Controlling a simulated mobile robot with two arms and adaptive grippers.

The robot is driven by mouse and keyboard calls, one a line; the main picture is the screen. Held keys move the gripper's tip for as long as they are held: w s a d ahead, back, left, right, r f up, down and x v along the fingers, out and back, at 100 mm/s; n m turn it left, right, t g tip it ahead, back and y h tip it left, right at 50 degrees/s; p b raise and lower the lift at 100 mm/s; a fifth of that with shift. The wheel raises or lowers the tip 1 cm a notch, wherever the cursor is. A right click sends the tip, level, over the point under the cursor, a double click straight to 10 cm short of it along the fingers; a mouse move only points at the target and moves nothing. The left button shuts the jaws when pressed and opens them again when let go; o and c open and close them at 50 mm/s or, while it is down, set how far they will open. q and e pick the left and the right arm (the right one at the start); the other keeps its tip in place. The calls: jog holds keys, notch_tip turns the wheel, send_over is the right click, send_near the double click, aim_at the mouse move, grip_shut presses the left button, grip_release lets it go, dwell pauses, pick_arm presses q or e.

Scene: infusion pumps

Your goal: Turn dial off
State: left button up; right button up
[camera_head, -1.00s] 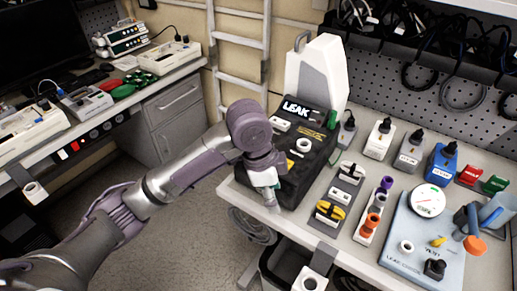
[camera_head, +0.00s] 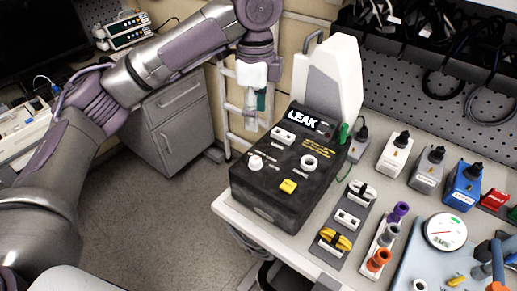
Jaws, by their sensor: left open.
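A black box labelled LEAK (camera_head: 262,208) sits at the near left corner of the workbench. A white knob, likely the dial (camera_head: 255,162), is on the left of its sloped top face. My left gripper (camera_head: 250,123) is open and empty, pointing down. In the picture it appears just above and behind the box, apart from the dial. My right gripper is not in view.
A white jug-like container (camera_head: 329,75) stands behind the box. Small switch units, coloured plugs and a blue gauge panel (camera_head: 402,268) fill the bench to the right. Open floor lies left of the bench.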

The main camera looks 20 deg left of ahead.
pick_arm(q)
send_over(255, 159)
jog(key=f, duration=0.6)
jog(key=shift+s+f, duration=0.15)
jog(key=shift+s, duration=0.05)
notch_tip(255, 159, down, 7)
jog(key=shift+w+r+p, duration=0.15)
jog(key=shift+p, duration=0.45)
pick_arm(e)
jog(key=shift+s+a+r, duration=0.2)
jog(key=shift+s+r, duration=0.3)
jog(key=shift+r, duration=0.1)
